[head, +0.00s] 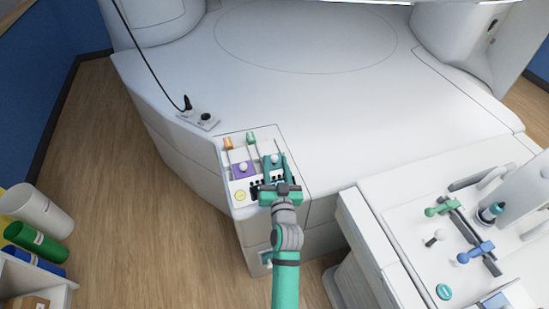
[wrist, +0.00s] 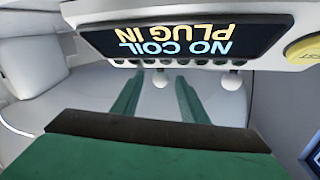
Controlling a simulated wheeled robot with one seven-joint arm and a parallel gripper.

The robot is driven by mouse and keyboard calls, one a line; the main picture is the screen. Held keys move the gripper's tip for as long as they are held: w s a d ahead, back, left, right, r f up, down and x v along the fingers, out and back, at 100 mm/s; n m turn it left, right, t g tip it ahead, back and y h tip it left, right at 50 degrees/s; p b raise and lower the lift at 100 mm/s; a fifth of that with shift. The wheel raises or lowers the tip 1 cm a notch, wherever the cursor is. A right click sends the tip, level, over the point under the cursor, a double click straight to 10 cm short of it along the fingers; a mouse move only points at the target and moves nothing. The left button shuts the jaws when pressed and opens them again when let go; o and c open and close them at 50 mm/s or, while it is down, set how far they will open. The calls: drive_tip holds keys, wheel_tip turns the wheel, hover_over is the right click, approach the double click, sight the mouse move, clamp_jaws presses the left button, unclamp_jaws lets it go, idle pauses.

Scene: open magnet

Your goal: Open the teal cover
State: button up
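The teal cover (head: 266,160) lies on the small control panel, partly hidden by my gripper and hard to tell from its teal fingers. Its white ball knob (head: 275,159) also shows in the wrist view (wrist: 160,78). My gripper (head: 277,160) is over this cover with its fingers apart. In the wrist view the open fingers (wrist: 155,92) stand on either side of the knob, with gaps visible on both sides. I cannot tell how deep they reach around it.
A purple cover (head: 239,171) with a second white knob (wrist: 231,78) is just left. Orange (head: 228,142) and green (head: 251,138) pieces stand behind. A display (wrist: 180,38) reads NO COIL PLUG IN. A side console (head: 445,225) stands right; the white bed (head: 320,100) is clear.

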drive_tip(key=shift+w+a, duration=0.15)
drive_tip(key=shift+w, duration=1.15)
clamp_jaws()
drive_tip(key=shift+w+a, duration=0.25)
drive_tip(key=shift+w, duration=0.55)
drive_tip(key=shift+w+a, duration=0.25)
drive_tip(key=shift+w, duration=0.55)
unclamp_jaws()
drive_tip(key=s, duration=0.3)
drive_tip(key=s+d, duration=0.1)
drive_tip(key=s, duration=0.6)
drive_tip(key=shift+s+d, duration=0.15)
drive_tip(key=shift+s, duration=0.25)
